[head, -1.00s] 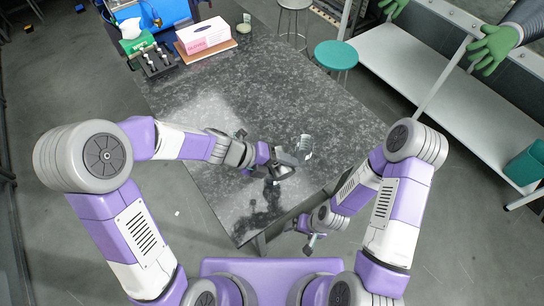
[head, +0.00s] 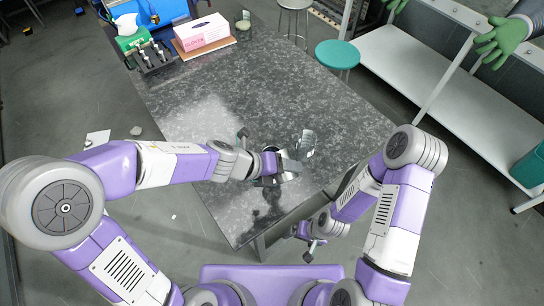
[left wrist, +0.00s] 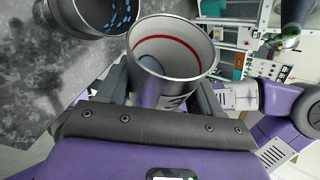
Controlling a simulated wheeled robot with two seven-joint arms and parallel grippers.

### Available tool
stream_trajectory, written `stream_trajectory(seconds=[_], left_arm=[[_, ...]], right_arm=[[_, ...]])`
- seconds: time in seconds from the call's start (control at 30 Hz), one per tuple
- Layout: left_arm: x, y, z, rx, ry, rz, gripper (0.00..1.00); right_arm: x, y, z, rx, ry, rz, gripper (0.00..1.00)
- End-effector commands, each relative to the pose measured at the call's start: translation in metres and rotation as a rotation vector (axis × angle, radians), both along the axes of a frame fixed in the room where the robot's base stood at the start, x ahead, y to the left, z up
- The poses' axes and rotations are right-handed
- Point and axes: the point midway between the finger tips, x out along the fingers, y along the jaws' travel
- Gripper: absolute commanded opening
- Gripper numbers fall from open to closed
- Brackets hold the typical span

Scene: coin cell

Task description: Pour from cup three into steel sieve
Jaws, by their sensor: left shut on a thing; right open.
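My left gripper (left wrist: 163,92) is shut on cup three (left wrist: 200,50), a pale metallic cup with a red ring inside and a dark mark on its side. Its mouth faces up in the left wrist view; its contents are unclear. The steel sieve (left wrist: 90,30), a round metal vessel with several blue spots inside, is beside the cup at upper left of that view. In the head view my left gripper (head: 290,165) is over the table, close to a shiny vessel (head: 308,141) I cannot identify. My right gripper (head: 312,249) is open and empty at the table's near right edge.
The dark speckled table (head: 330,110) is clear across its middle. A pink and white box (head: 203,32), a black rack (head: 153,60) and a glass (head: 243,24) stand at its far end. A teal stool (head: 338,54) stands beyond the right edge.

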Motion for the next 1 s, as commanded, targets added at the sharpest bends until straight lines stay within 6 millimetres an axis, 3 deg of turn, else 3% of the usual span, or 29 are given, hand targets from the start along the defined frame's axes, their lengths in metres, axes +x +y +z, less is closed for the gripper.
stream_trajectory(seconds=[0.17, 0.33, 0.47, 1.0], left_arm=[[-0.001, -0.001, -0.011, 0.041, -0.095, -0.003, 0.23], [0.0, -0.001, 0.019, 0.11, -0.249, -0.002, 0.23], [-0.002, -0.002, 0.017, 0.165, -0.366, -0.003, 0.23], [-0.014, -0.007, -0.013, 0.242, -0.527, -0.001, 0.23]], right_arm=[[0.0, 0.0, -0.025, 0.0, 0.001, 0.0, 0.92], [0.0, 0.0, -0.019, 0.0, 0.0, 0.0, 0.92], [0.0, 0.0, -0.04, 0.0, 0.0, 0.0, 0.92], [0.0, 0.0, -0.097, 0.0, 0.0, 0.0, 0.92]])
